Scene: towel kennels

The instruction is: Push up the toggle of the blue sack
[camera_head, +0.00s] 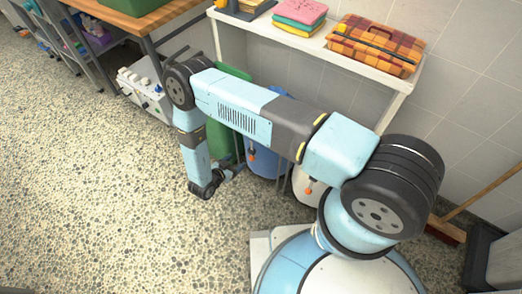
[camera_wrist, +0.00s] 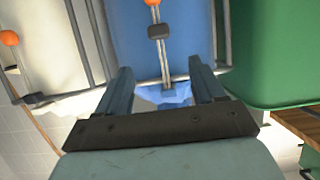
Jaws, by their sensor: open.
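The blue sack (camera_wrist: 180,40) fills the upper middle of the wrist view, which looks upside down. It hangs under the white shelf in the head view (camera_head: 264,163), partly behind my arm. Two pale cords run along its front through a dark toggle (camera_wrist: 158,31) to an orange ball (camera_wrist: 152,2) at the picture's top edge. My gripper (camera_wrist: 160,65) is open and empty, its fingers on either side of the cords. The toggle appears just past the fingertips, in line with the gap.
A green sack (camera_wrist: 275,55) hangs at the right of the wrist view and a white sack (camera_wrist: 45,50) at the left, with grey rails between. The white shelf (camera_head: 350,62) holds folded towels (camera_head: 300,12) and a plaid bundle (camera_head: 375,45). Speckled floor at left is clear.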

